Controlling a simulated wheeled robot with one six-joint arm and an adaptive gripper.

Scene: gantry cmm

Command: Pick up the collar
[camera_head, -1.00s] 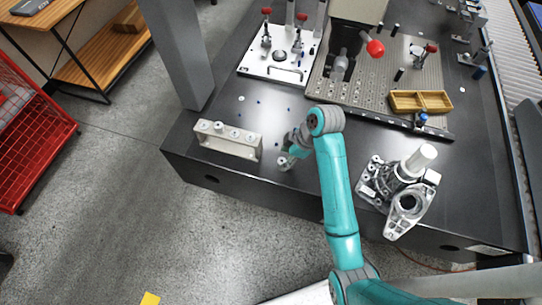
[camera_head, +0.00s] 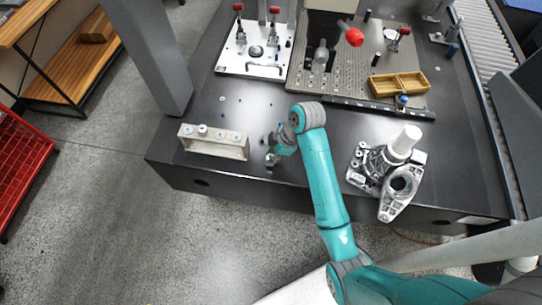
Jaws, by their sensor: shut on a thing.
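My gripper (camera_head: 273,156) hangs low over the near edge of the black table, just right of a pale block with round pegs. Its jaws are shut on a small grey thing at the fingertips, taken to be the collar. The collar is too small and too covered by the fingers to make out its shape. I cannot tell whether it touches the table top.
The pale pegged block (camera_head: 214,141) stands close left of my gripper. A metal casting with a white cylinder (camera_head: 404,143) stands to the right. Behind are a perforated plate (camera_head: 341,74), a wooden tray (camera_head: 399,84) and a white clamp plate (camera_head: 240,63). A grey column (camera_head: 155,55) rises at left.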

